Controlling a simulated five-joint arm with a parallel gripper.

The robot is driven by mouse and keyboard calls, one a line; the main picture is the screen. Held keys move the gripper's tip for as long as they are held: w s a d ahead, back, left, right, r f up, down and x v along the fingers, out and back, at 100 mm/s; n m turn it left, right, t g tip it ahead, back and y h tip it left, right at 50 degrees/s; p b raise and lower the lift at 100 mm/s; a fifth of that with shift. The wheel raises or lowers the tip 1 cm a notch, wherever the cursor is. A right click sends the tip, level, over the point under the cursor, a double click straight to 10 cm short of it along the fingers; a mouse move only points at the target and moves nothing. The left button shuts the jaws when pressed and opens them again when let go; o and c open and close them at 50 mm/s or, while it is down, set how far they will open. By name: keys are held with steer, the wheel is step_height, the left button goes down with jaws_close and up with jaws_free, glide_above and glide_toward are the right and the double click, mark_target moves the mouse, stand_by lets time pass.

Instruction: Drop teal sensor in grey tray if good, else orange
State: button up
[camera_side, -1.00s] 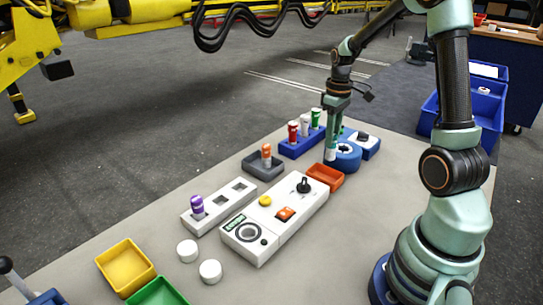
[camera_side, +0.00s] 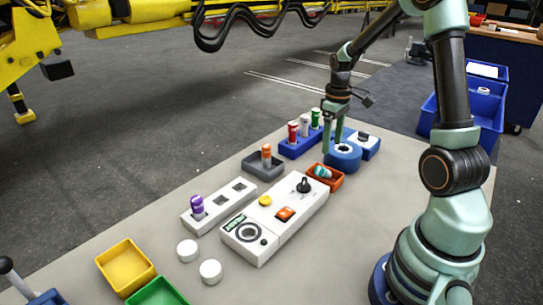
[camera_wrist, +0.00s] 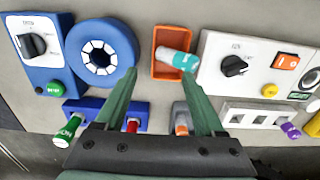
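The teal sensor (camera_side: 322,172), a small cylinder with a white end, lies tilted in the orange tray (camera_side: 338,186). In the wrist view, the teal sensor (camera_wrist: 178,59) lies across the orange tray (camera_wrist: 166,75), its teal end at the right rim. My gripper (camera_side: 333,148) is above and behind the tray, beside the blue round fixture. In the wrist view, my gripper (camera_wrist: 160,85) has its fingers wide apart with nothing between them. The grey tray (camera_side: 250,167) holds an upright orange-topped cylinder (camera_side: 267,153).
A blue rack (camera_side: 291,152) holds red, white and green cylinders. The blue round fixture (camera_side: 343,160) stands close to the orange tray. A white panel (camera_side: 276,238) has a knob and buttons. A white rack (camera_side: 219,215) holds a purple cylinder (camera_side: 197,205). Yellow (camera_side: 126,266) and green (camera_side: 157,292) trays stand front left.

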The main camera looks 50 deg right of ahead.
step_height(320, 180, up, 12)
stand_by(0.5)
steer(key=s+a+r+t, duration=0.1)
steer(key=s+a+t, duration=0.1)
steer(key=a, duration=0.9)
steer(key=s+a+r+t, duration=0.1)
steer(key=s+a+t, duration=0.2)
steer(key=a, duration=0.8)
steer(key=shift+a+t, duration=0.25)
steer(key=shift+t, duration=0.05)
stand_by(0.3)
